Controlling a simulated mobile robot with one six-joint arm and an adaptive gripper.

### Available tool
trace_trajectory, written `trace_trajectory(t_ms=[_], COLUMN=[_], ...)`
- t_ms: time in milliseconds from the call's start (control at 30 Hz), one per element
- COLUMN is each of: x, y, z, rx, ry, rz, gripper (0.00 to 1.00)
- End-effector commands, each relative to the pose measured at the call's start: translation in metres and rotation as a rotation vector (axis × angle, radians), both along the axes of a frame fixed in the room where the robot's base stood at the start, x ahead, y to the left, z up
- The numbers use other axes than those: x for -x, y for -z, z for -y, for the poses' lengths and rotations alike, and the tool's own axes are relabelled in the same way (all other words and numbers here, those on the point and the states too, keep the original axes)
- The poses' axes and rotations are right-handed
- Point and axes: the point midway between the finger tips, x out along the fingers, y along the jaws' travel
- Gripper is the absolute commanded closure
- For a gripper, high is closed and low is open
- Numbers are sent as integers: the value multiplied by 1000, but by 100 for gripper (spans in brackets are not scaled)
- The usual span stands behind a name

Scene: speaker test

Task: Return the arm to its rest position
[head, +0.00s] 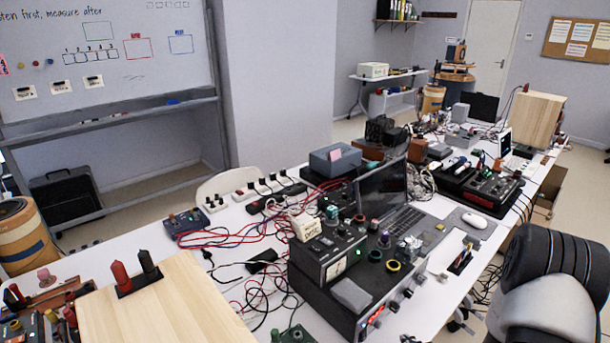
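At the lower right of the head view is a large rounded white and black ribbed shape, which looks like part of my own arm close to the camera. Its far end runs out of the picture. My gripper does not show, so whether it is open, shut or holding anything cannot be seen. The shape stands in front of the right edge of the long white workbench (408,323).
The bench is crowded with a black instrument box (330,262), a laptop (400,215), a white mouse (474,220), tangled cables (225,238) and a wooden board (150,305). A whiteboard (105,50) stands at the left. Floor shows at the far right.

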Motion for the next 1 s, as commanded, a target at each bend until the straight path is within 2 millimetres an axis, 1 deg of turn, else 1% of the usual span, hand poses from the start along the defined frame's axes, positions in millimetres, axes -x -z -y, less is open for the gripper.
trace_trajectory(t_ms=[33, 67, 100, 167, 200, 333, 400, 467, 500, 567, 600, 667, 700, 767, 800, 867, 900, 1000], x=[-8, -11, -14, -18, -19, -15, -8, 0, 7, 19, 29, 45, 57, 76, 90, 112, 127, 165], y=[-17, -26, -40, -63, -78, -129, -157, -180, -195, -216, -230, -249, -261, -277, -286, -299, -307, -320], z=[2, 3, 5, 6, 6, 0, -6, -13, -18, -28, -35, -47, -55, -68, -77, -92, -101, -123], rx=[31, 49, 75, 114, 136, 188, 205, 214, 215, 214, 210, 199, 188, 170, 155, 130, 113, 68], ry=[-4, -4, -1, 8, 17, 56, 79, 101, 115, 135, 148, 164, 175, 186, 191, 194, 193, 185], rz=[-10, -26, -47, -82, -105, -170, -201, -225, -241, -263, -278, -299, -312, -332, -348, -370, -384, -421], gripper=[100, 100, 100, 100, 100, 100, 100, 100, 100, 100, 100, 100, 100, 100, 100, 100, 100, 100])
